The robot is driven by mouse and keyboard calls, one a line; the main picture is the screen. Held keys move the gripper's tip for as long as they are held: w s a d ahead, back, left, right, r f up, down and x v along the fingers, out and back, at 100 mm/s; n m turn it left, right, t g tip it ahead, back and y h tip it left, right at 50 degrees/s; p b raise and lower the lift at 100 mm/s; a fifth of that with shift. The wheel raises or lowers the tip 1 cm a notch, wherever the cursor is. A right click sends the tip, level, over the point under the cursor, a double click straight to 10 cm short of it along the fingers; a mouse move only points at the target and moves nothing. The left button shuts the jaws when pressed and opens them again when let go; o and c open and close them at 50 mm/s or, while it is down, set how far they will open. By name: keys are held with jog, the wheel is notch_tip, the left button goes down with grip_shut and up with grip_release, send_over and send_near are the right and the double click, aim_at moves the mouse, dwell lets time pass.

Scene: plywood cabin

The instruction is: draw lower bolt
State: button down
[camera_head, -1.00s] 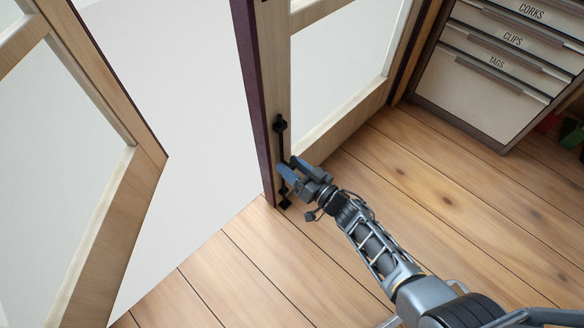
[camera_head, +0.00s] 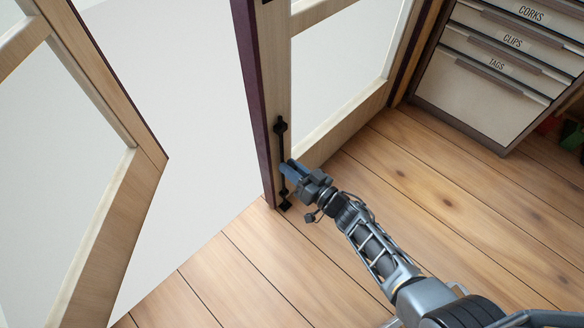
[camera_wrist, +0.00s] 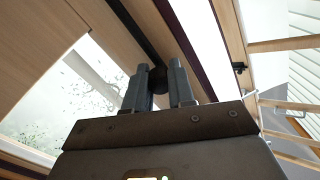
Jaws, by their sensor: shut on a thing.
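The lower bolt (camera_head: 281,146) is a black upright rod on the stile of the right-hand door leaf, with a black fitting at its top and another at its foot near the floor. My gripper (camera_head: 288,168) is at the lower half of the rod, its blue-grey fingers close together. In the wrist view, my gripper (camera_wrist: 159,83) has its fingers on either side of a dark round knob (camera_wrist: 158,78) on the bolt, shut on it. The black rod (camera_wrist: 135,28) runs on from the knob to the upper left. The fingers partly hide the knob.
The left door leaf (camera_head: 105,215) stands apart, with a pale open gap between the leaves. A drawer cabinet (camera_head: 478,95) labelled corks, clips and tags stands at the upper right. The plank floor (camera_head: 400,200) between is clear.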

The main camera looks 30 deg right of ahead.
aim_at(283, 154)
notch_tip(283, 154, up, 4)
jog(key=p, duration=0.4)
dwell(0.3)
jog(key=c, duration=1)
grip_release()
jog(key=shift+o, duration=0.2)
jog(key=shift+s, duration=0.1)
jog(key=p+v, duration=0.2)
jog(key=v, duration=0.5)
jog(key=shift+s, duration=0.25)
jog(key=shift+d, duration=0.1)
